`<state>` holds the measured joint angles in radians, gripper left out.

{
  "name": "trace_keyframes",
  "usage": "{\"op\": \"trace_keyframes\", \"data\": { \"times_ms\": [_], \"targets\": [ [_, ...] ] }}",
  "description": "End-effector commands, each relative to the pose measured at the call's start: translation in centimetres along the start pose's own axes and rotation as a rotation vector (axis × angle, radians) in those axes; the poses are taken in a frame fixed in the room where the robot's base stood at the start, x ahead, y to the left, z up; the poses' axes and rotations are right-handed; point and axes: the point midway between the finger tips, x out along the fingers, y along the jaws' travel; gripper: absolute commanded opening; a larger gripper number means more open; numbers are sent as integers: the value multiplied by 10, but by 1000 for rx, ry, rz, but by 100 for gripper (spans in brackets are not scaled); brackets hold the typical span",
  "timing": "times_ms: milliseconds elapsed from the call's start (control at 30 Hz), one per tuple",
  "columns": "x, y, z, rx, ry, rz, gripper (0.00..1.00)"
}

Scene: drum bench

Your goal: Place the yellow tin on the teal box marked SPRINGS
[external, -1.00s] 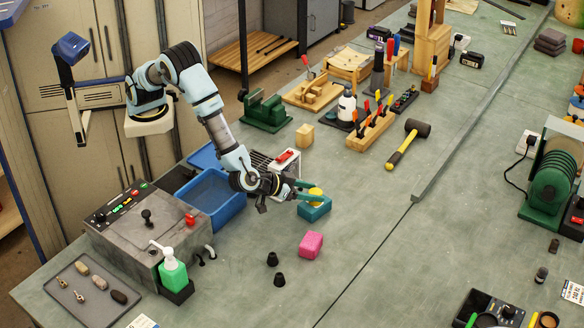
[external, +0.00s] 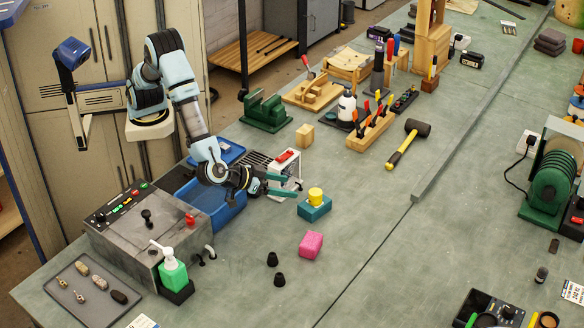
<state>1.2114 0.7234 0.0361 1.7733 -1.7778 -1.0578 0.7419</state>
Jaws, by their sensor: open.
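The yellow tin (external: 316,194) stands upright on top of the teal box (external: 315,210) on the bench. Any marking on the box is too small to read. My gripper (external: 286,185) is open and empty, to the left of the tin and apart from it. Its teal fingers point toward the right.
A pink block (external: 311,244) and two small black cones (external: 272,259) lie in front of the teal box. A blue bin (external: 213,205) and a white box with a red top (external: 284,168) stand near my arm. The bench right of the teal box is clear.

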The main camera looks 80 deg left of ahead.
Motion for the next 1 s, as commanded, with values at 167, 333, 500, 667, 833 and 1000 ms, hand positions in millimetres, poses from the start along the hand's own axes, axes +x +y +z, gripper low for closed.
{"op": "trace_keyframes", "data": {
  "times_ms": [167,333,500,667,833,1000],
  "targets": [
    [-19,0,1,1,0,0,80],
    [-23,0,0,2,0,-1,80],
    [-13,-3,-10,-10,0,18,80],
    [33,-21,-57,-40,-20,145,80],
    [81,-82,-97,-19,-136,324,80],
    [91,-182,-87,64,-350,399,80]
  ]
}}
